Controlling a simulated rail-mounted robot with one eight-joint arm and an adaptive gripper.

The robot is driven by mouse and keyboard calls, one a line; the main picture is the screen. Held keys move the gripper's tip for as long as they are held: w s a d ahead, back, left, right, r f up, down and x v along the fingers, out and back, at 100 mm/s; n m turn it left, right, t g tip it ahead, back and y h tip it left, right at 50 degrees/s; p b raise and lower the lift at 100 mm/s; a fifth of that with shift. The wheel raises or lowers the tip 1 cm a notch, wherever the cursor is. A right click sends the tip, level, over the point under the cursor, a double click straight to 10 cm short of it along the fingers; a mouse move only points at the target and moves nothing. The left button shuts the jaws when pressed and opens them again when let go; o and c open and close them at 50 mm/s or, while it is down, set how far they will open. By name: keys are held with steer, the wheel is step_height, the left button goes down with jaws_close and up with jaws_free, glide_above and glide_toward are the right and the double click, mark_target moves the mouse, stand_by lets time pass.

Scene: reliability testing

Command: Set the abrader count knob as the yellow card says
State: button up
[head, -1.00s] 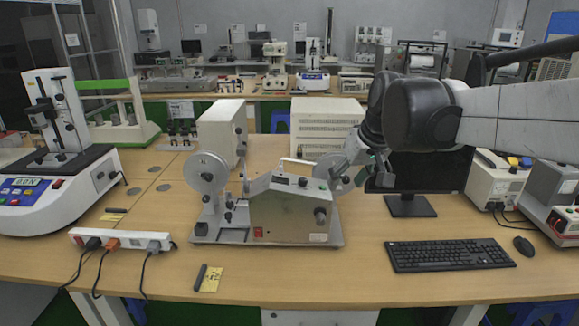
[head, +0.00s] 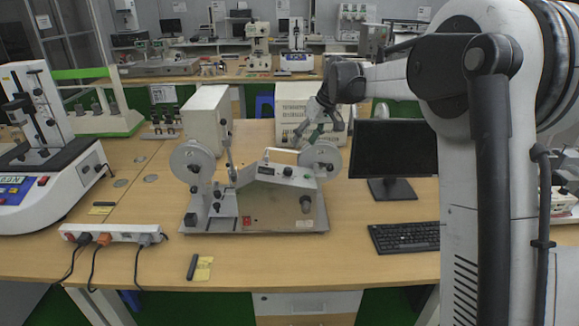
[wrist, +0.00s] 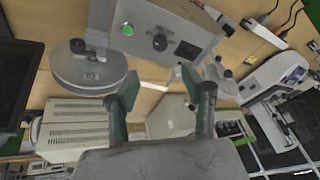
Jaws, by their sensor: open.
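The abrader (head: 278,200) is a grey machine on the bench with a grey disc at each side. A black knob (head: 306,203) sits low on its front right, and a smaller dark knob (head: 288,171) sits on its sloping top. The wrist view shows a black knob (wrist: 160,42) beside a green button. I cannot tell which is the count knob. My gripper (head: 318,130) is above the right disc, apart from the machine. Its green-padded fingers (wrist: 160,88) are open and empty.
A white power strip (head: 112,233) is at left. A beige box (head: 305,108) stands behind, with a monitor (head: 392,150) and keyboard (head: 404,237) at right.

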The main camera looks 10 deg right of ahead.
mark_target(289, 169)
steer(key=x, duration=1.3)
steer(key=shift+w+a+f+p, duration=0.1)
steer(key=shift+f+p, duration=0.2)
steer(key=shift+c, duration=0.5)
jaws_close()
